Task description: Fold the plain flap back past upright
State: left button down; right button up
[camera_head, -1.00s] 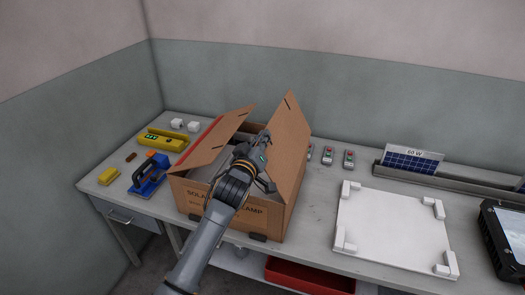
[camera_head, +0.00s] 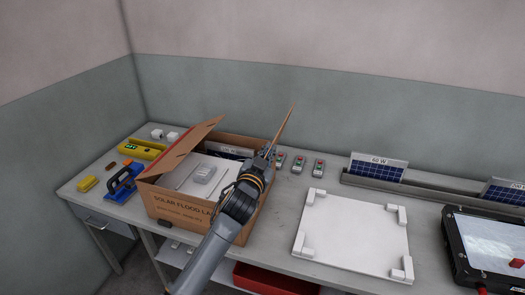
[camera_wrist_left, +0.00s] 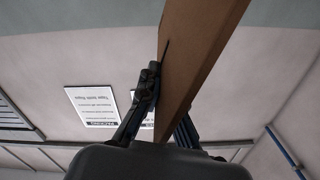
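The open cardboard box (camera_head: 178,208) stands on the bench in the head view. Its plain flap (camera_head: 285,124) is at the right side, seen nearly edge-on and leaning a little outward to the right. My left gripper (camera_head: 268,152) is at this flap. In the left wrist view the plain flap (camera_wrist_left: 192,60) runs between the two fingers of the left gripper (camera_wrist_left: 166,100), which are closed on it; the far finger is partly hidden behind the board. The opposite flap (camera_head: 185,150), with a red edge, slants up at the left. My right gripper is not in view.
Several small switch boxes (camera_head: 299,164) stand right of the flap, then a white fixture plate (camera_head: 350,232). A blue tool (camera_head: 124,182) is at left.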

pick_arm(q)
jog(key=shift+s+d+f+m, duration=0.15)
jog(key=shift+d+m, duration=0.15)
jog(key=shift+d, duration=0.1)
jog(key=shift+s+d+f+m, duration=0.1)
jog(key=shift+d+f+m, duration=0.05)
jog(key=shift+d+m, duration=0.2)
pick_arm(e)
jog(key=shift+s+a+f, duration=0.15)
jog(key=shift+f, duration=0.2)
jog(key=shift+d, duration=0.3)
pick_arm(q)
jog(key=c, duration=1.5)
grip_release()
jog(key=shift+c, duration=0.2)
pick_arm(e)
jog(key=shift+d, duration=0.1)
pick_arm(q)
jog(key=v, duration=1.2)
